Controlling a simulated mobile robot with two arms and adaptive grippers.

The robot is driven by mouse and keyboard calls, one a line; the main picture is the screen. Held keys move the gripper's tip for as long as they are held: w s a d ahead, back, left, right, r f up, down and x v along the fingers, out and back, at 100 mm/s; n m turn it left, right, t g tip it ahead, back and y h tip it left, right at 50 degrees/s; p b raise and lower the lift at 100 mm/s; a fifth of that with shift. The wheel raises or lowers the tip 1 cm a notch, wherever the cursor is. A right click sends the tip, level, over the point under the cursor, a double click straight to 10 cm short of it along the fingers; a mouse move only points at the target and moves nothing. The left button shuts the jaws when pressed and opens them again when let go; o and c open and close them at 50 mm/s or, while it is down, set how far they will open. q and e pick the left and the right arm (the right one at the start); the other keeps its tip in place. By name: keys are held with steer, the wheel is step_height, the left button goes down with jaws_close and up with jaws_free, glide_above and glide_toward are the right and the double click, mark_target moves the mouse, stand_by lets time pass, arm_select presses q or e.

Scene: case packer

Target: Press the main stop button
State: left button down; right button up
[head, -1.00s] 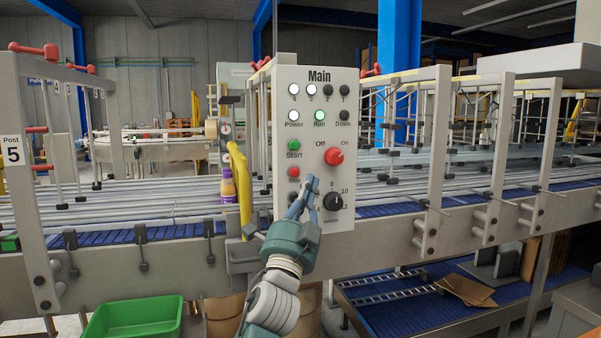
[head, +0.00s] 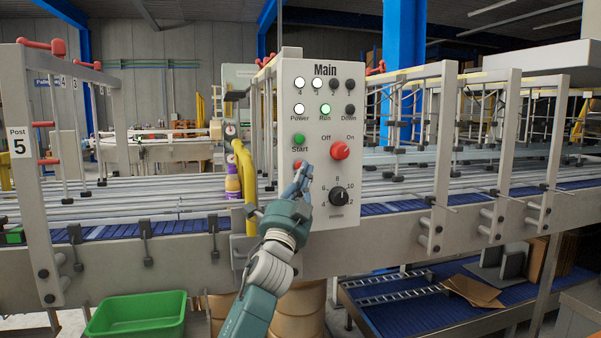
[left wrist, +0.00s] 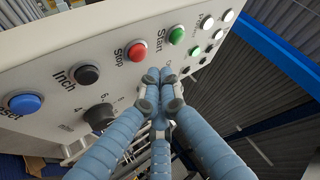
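The grey Main panel (head: 318,230) stands upright in front of the conveyor. In the left wrist view the red stop button (left wrist: 137,52), labelled Stop, is in full sight, between the green Start button (left wrist: 177,35) and the black Inch button (left wrist: 86,75). My left gripper's fingers (left wrist: 160,76) are shut together and empty, their tips just beside the stop button. Whether they touch the panel I cannot tell. My right gripper is in neither view.
A red Off/On switch (head: 340,151) and a black dial (head: 338,196) are to the right on the panel. The Run lamp (head: 325,109) is lit green. A yellow rail (head: 246,185) stands left of the panel. A green bin (head: 137,316) is below left.

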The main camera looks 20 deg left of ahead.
arm_select(q)
steer(key=shift+w+a, duration=0.35)
steer(key=shift+w, duration=0.1)
stand_by(1.0)
steer(key=shift+w+a, duration=0.25)
steer(key=shift+w, duration=0.1)
steer(key=shift+w+a+b, duration=0.25)
steer(key=shift+w+b, duration=0.1)
steer(key=shift+b, duration=0.2)
stand_by(0.8)
stand_by(0.3)
steer(key=shift+s+d+p, duration=0.35)
steer(key=shift+s+d, duration=0.1)
steer(key=shift+s, duration=0.3)
